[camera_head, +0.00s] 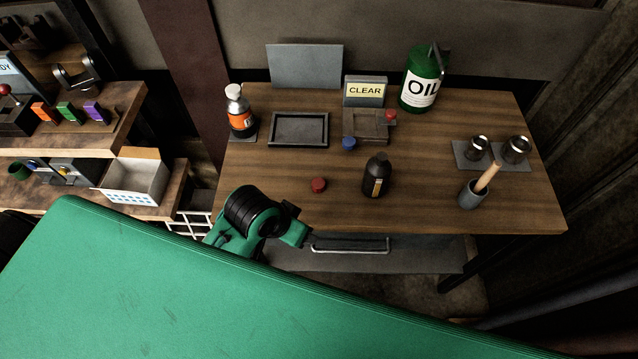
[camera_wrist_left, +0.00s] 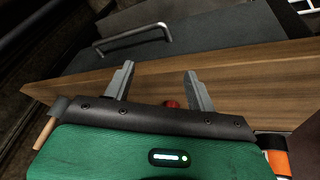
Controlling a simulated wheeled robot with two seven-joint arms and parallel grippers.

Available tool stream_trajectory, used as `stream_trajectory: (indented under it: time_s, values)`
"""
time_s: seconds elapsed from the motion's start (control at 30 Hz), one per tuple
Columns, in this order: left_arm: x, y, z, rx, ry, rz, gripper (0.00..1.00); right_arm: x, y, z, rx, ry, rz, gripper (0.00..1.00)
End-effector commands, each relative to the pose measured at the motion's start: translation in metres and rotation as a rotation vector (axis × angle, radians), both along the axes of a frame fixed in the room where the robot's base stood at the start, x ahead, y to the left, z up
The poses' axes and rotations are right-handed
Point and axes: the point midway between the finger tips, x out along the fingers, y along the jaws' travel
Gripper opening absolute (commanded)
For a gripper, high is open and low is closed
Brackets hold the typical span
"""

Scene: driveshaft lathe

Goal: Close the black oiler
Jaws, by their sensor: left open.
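The black oiler (camera_head: 376,178) is a dark bottle with a tan label, upright near the table's front middle. Its neck looks dark and bare; a cap on it cannot be made out. A red cap (camera_head: 318,185) lies on the table to its left. My left gripper (camera_head: 296,228) is at the table's front edge, left of the oiler and nearer me than the red cap. In the left wrist view its jaws (camera_wrist_left: 159,72) are apart and empty, with a red cap (camera_wrist_left: 171,104) showing beyond them. The oiler is not visible there. My right gripper is not in view.
A blue cap (camera_head: 349,143) and a red-topped block (camera_head: 390,116) lie by a small tray behind the oiler. An orange-labelled bottle (camera_head: 240,118), empty tray (camera_head: 299,131), green oil can (camera_head: 421,80) and grey cup with wooden handle (camera_head: 472,193) stand around. A drawer handle (camera_head: 350,247) is below.

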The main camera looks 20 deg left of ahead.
Motion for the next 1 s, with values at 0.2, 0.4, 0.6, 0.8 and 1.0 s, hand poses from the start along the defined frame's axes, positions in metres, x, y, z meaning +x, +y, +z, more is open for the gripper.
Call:
stream_trajectory:
  time_s: [0.2,0.4,0.6,0.8,1.0]
  values:
    - [0.027,-0.026,0.015,-0.040,0.004,-0.062,0.57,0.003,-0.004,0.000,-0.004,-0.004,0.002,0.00]
    - [0.050,-0.049,0.031,-0.060,0.033,-0.128,0.57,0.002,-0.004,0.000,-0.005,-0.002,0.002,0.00]
    - [0.068,-0.061,0.046,-0.045,0.077,-0.176,0.57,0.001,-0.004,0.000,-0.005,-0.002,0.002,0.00]
    - [0.086,-0.062,0.060,0.001,0.129,-0.198,0.57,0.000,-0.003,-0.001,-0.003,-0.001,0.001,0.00]
    - [0.104,-0.053,0.076,0.069,0.185,-0.189,0.57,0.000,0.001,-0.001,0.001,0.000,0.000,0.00]
